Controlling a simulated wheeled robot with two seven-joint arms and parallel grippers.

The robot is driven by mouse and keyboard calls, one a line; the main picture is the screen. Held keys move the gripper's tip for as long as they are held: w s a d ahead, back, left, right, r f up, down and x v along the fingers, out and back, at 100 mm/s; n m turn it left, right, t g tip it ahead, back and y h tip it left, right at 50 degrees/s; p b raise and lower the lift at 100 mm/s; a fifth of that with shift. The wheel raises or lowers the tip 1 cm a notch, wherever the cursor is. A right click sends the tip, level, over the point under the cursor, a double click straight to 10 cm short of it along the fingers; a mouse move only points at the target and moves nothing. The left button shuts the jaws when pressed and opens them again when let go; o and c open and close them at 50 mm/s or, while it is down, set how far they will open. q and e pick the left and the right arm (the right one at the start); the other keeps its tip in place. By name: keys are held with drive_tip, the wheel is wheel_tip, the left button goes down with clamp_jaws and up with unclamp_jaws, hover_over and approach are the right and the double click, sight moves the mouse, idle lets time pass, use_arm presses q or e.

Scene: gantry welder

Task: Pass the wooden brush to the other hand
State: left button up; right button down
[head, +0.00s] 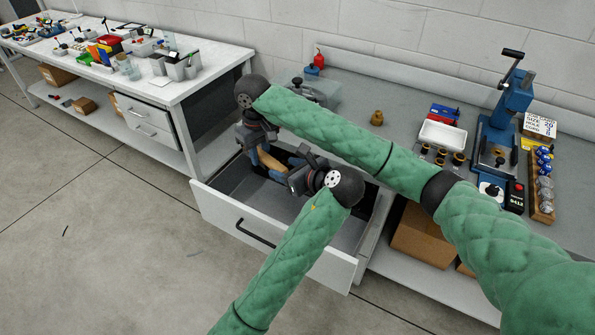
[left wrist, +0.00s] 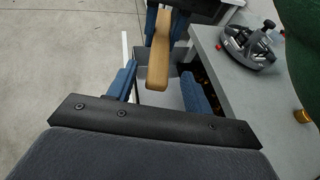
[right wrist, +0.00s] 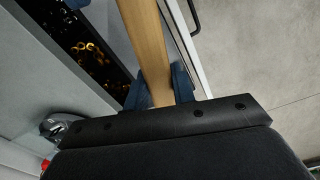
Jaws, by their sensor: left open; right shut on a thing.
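The wooden brush (head: 268,160) is held above the open drawer (head: 240,209); only its tan wooden part shows, and no bristles can be seen. My right gripper (head: 257,150) is shut on it. In the right wrist view the wooden brush (right wrist: 146,45) runs away from between my right fingers (right wrist: 158,92). My left gripper (head: 283,169) is open, beside the brush's other part. In the left wrist view the brush's rounded wooden end (left wrist: 162,70) shows between my two spread blue fingers (left wrist: 160,88), with no clear contact.
The grey workbench (head: 350,100) holds a blue press (head: 510,95), a white tray (head: 443,134) and a brass part (head: 376,118). A cardboard box (head: 425,235) sits below. A second bench (head: 190,92) with many small items stands at the left.

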sight(280, 166)
use_arm(q)
drive_tip(key=shift+x, duration=2.7)
clamp_jaws()
use_arm(e)
drive_tip(key=c, duration=1.1)
unclamp_jaws()
